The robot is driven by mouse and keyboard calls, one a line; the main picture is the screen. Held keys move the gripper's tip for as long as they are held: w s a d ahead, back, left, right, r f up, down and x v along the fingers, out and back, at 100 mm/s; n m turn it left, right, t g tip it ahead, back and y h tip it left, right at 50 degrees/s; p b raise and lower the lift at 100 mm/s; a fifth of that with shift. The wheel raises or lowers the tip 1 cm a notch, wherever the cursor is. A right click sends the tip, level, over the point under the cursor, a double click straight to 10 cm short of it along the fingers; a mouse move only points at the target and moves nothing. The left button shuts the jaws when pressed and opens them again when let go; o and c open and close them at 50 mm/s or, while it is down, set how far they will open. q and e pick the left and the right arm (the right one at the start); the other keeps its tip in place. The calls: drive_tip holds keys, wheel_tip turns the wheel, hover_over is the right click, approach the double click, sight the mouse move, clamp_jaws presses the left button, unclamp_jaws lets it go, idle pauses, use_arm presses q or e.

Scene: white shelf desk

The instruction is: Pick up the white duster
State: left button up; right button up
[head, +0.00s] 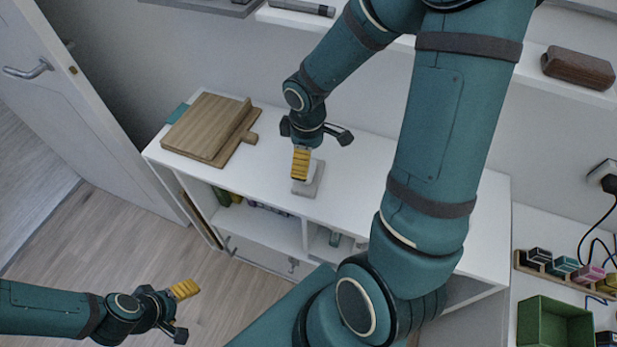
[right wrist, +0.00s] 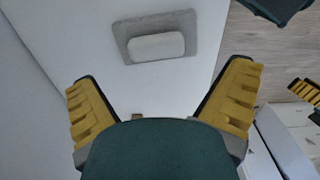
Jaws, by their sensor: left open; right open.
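The white duster (head: 311,173) lies on the white shelf desk top (head: 350,167), a white block on a wider grey base. In the right wrist view the duster (right wrist: 155,46) is ahead of the fingertips, roughly centred between them and apart from both. My right gripper (head: 318,153) is open and empty above the desk, and one yellow finger pad partly covers the duster in the head view. Its spread fingers (right wrist: 160,82) show in the right wrist view. My left gripper (head: 183,312) is open and empty over the floor, in front of the desk.
Wooden boards (head: 206,128) lie at the desk's left end. A brown case (head: 578,68) sits on a wall shelf. A green box (head: 553,323) and a rack of small coloured items stand lower right. The desk top between boards and duster is clear.

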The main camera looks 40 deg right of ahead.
sight(309, 174)
drive_tip(key=shift+d+f+b, duration=0.15)
drive_tip(key=shift+f+b, duration=0.45)
drive_tip(key=shift+f, duration=1.15)
drive_tip(key=shift+d+f+b, duration=0.15)
drive_tip(key=shift+f+b, duration=0.4)
drive_tip(key=shift+f, duration=1.2)
drive_tip(key=shift+r, duration=0.1)
drive_tip(key=shift+c, duration=0.3)
drive_tip(key=c, duration=1)
drive_tip(key=shift+c, duration=0.2)
